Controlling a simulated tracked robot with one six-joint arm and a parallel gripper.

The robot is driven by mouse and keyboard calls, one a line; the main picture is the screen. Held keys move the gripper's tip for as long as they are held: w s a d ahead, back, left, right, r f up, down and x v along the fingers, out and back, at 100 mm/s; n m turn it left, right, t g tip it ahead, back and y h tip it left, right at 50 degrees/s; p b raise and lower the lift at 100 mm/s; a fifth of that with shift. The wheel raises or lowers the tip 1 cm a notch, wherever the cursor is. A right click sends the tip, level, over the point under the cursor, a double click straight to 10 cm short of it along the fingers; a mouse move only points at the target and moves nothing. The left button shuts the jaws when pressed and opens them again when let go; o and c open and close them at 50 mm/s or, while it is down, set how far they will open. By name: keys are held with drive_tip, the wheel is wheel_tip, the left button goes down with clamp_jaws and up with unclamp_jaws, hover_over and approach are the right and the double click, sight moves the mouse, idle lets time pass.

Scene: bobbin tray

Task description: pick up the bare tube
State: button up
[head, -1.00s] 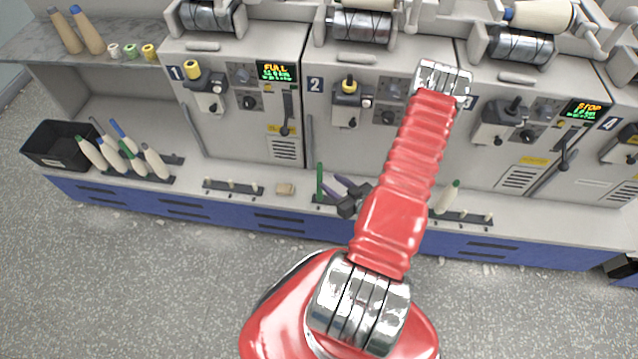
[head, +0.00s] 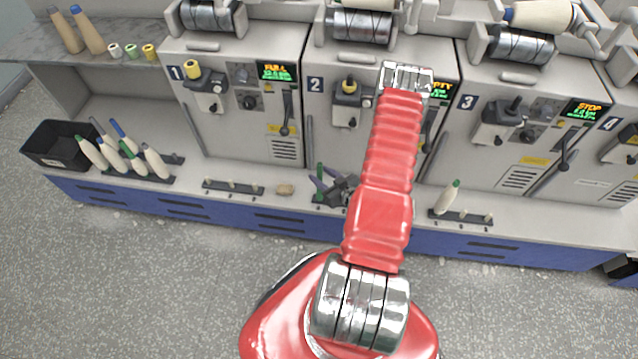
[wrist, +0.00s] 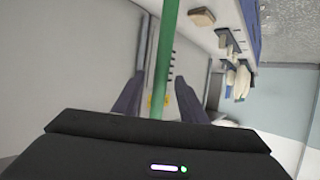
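The bare tube is a thin green tube (head: 320,170) standing upright on a peg rail below machine 2. It also shows in the wrist view (wrist: 166,55), running down between my two fingers. My gripper (head: 322,182) is open, its purple fingers level with the tube in the head view. In the wrist view one finger of my gripper (wrist: 160,98) is on each side of the tube, with gaps visible. The tube's lower part is hidden behind my gripper body there.
A beige block (head: 285,189) lies left of the tube. A rail with short pegs (head: 232,188) is farther left. Wound bobbins (head: 155,162) and a black bin (head: 50,147) stand at the far left. A green-tipped bobbin (head: 447,198) stands to the right. Machine fronts rise behind.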

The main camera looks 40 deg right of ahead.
drive_tip(key=x, duration=0.5)
drive_tip(key=shift+r, duration=0.1)
drive_tip(key=shift+c, duration=0.4)
clamp_jaws()
idle(0.4)
